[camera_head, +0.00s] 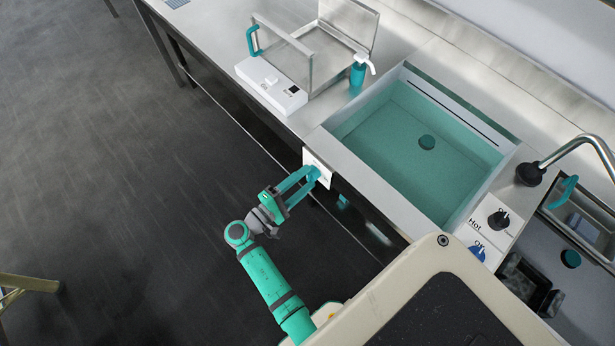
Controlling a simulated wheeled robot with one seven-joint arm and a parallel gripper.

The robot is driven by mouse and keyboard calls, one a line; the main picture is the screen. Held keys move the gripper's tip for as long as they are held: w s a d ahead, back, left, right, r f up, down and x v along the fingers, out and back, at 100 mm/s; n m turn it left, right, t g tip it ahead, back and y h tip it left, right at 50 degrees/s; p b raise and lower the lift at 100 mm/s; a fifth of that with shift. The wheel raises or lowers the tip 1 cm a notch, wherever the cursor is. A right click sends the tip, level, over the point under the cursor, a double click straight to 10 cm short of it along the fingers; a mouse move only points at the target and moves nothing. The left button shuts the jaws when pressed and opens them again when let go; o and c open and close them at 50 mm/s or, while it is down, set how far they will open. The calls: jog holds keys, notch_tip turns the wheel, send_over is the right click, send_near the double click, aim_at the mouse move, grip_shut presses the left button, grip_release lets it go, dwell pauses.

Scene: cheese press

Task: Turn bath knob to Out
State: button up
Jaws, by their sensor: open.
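A small white plate (323,168) with lettering too small to read is on the front face of the counter, by the near-left corner of the teal bath (412,143). My teal gripper (312,175) reaches to this plate from the lower left, its fingers open. The fingertips are at the plate, where a small teal-blue part shows between or behind them. It looks like the bath knob, but the fingers mostly hide it. I cannot tell whether they touch it or which mark it points to.
A white device (271,86) with a clear raised cover stands left of the bath, with a teal dispenser (358,73) beside it. Black and blue knobs, one marked Hot, sit on a white panel (484,236) at the right. Open dark floor (120,180) lies left of my arm.

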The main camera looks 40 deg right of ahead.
jog(key=a, duration=0.9)
jog(key=shift+s, duration=0.3)
jog(key=shift+s, duration=0.15)
jog(key=s+f+n+t+y, duration=0.2)
jog(key=s+f+t+y, duration=0.15)
jog(key=f, duration=0.45)
jog(key=s+a+f+t+y, duration=0.4)
jog(key=s+a+f+y, duration=0.1)
jog(key=s+a+y, duration=0.55)
jog(key=s+a+r+m+t+y, duration=0.1)
jog(key=s+a+r+m+t, duration=0.1)
jog(key=r, duration=0.6)
jog(key=s+a+r+m+t+y, duration=0.1)
jog(key=s+a+r+m+t, duration=0.1)
jog(key=r, duration=0.7)
jog(key=s+a+r+m+t+y, duration=0.2)
jog(key=s+r, duration=0.1)
jog(key=r, duration=0.5)
jog(key=shift+a+r+t, duration=0.3)
jog(key=shift+a+t, duration=0.05)
jog(key=shift+a, duration=0.05)
